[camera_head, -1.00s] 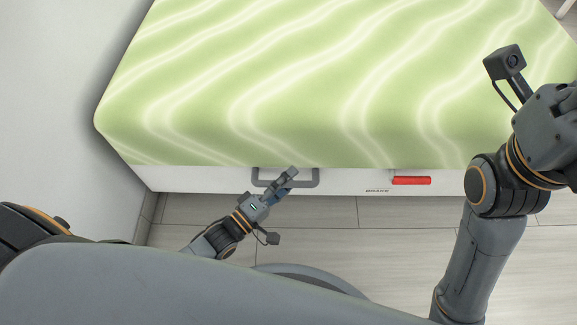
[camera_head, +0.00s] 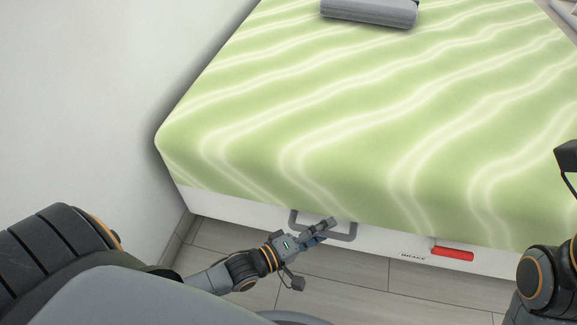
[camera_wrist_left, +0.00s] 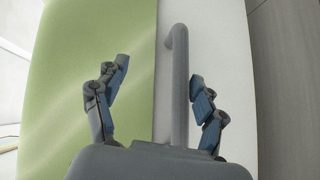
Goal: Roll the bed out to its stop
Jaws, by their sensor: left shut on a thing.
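The bed (camera_head: 340,130) has a green mattress cover with pale wavy lines and a white front panel (camera_head: 225,207). A grey bar handle (camera_head: 351,237) sits on that panel. My left gripper (camera_head: 322,230) is shut on the handle. In the left wrist view the handle (camera_wrist_left: 180,95) runs between the two blue-padded fingers of the left gripper (camera_wrist_left: 160,75). A red brake lever (camera_head: 453,253) is on the panel to the right of the handle, beside the printed word BRAKE. Only part of my right arm shows at the right edge; its gripper is out of view.
A white wall (camera_head: 90,90) stands to the left of the bed, with a narrow gap at the bed's front corner. A grey folded blanket (camera_head: 368,12) lies on the bed. Pale tiled floor (camera_head: 370,285) shows in front of the panel.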

